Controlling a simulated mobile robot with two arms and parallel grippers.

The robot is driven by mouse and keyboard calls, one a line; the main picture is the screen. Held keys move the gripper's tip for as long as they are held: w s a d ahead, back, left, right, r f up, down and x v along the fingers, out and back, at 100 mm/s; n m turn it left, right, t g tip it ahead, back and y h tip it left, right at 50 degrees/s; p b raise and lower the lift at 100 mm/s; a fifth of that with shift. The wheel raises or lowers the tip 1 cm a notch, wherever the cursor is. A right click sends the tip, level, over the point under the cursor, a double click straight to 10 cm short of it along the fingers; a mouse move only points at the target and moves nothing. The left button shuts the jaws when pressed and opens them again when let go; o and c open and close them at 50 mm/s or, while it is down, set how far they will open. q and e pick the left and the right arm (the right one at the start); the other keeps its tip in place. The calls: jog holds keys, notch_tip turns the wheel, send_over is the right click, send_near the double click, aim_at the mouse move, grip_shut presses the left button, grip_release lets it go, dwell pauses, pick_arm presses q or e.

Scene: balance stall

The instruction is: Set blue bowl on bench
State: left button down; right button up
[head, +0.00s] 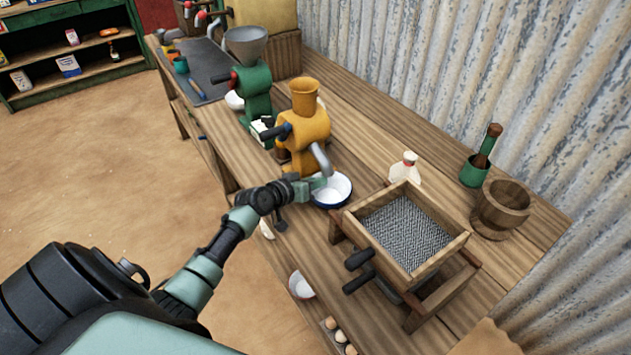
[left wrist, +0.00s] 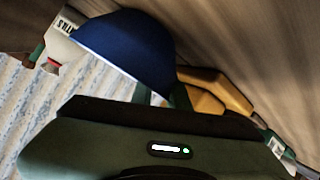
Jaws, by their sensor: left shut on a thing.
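The blue bowl (head: 333,191), white inside with a blue rim, is at the front part of the wooden bench (head: 372,178), below the spout of the yellow mill (head: 304,125). My left gripper (head: 318,185) is shut on the bowl's near left rim. In the left wrist view the bowl's blue outer side (left wrist: 125,48) shows beyond the gripper body. I cannot tell whether the bowl's base touches the bench. My right gripper is not in view.
A sieve box (head: 405,235) with a crank stands right of the bowl. A green mill (head: 255,92) is farther left. Another bowl (head: 301,285) lies low at the front.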

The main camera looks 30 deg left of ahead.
pick_arm(q)
jog(key=shift+f, duration=0.2)
jog(key=c, duration=1.4)
grip_release()
jog(key=shift+o, duration=0.2)
jog(key=shift+r, duration=0.15)
jog(key=shift+s+r, duration=0.1)
jog(key=shift+s, duration=0.05)
jog(key=v, duration=1.1)
jog(key=shift+s+r, duration=0.1)
jog(key=shift+s, duration=0.25)
jog(key=shift+s+a, duration=0.1)
